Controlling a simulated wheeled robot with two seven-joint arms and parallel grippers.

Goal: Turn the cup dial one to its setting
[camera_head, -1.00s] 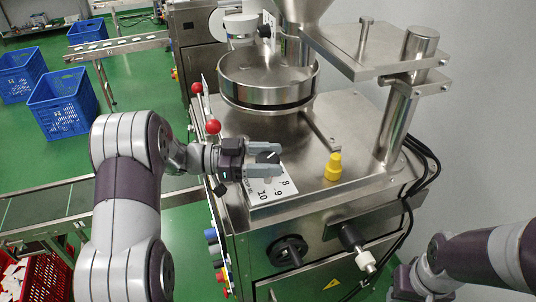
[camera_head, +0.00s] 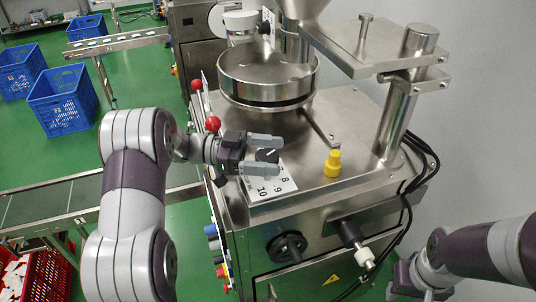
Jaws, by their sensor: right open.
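The cup dial one is a black knob (camera_head: 267,155) with a white pointer line, on a white numbered plate (camera_head: 284,189) at the left front of the machine top. The numbers 8, 9 and 10 show; other numbers are hidden by the gripper. My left gripper (camera_head: 272,154) is open, with its two grey fingers on either side of the knob. I cannot tell whether the fingers touch it. My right gripper (camera_head: 408,284) is low at the right, away from the dial; its fingers are hardly visible.
A yellow knob (camera_head: 333,163) stands right of the dial plate. A round steel pan (camera_head: 268,78) is behind it. Red ball-ended levers (camera_head: 212,123) stand at the left edge. A steel post (camera_head: 403,95) rises at the right. A black handwheel (camera_head: 287,247) is on the front.

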